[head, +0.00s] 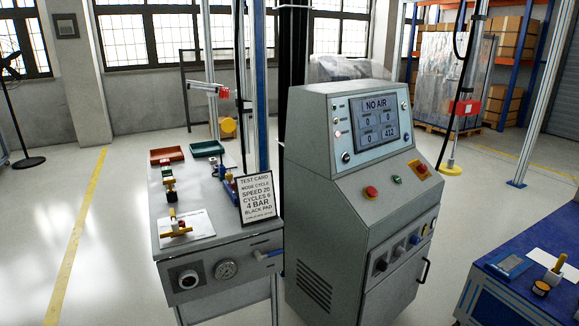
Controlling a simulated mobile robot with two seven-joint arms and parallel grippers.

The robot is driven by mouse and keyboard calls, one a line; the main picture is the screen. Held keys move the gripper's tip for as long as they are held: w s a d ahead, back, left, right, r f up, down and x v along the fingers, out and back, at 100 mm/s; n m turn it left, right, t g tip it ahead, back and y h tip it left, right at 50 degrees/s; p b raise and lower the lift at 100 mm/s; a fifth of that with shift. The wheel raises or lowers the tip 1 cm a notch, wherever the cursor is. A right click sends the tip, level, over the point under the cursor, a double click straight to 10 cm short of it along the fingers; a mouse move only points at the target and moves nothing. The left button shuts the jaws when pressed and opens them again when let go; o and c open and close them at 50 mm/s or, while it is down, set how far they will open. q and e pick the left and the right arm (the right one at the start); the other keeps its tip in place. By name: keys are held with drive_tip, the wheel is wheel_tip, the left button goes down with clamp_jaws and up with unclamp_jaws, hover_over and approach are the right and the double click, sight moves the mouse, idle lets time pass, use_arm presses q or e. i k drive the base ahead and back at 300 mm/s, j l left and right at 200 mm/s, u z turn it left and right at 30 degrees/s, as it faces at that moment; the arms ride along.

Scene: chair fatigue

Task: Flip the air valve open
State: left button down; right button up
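The lever lies roughly level and points right, toward the grey control cabinet. The gauge needle is too small to read. The cabinet's screen (379,119) reads "NO AIR". Neither of my grippers is in view.
The grey cabinet (335,190) stands close to the right of the lever. A test card (257,199) stands on the bench (205,255) above it. Red and green trays (206,148) sit at the back. A blue table (500,300) is at lower right.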

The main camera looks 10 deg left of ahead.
sight(175, 224)
drive_tip(key=i+j+z, duration=0.15)
drive_tip(key=j+z, duration=0.2)
drive_tip(key=j, duration=0.6)
drive_tip(key=i+j+z, duration=0.1)
drive_tip(key=j+z, duration=0.25)
drive_tip(key=j, duration=0.65)
drive_tip(key=k+j+z, duration=0.1)
drive_tip(key=j+z, duration=0.2)
drive_tip(key=j, duration=0.7)
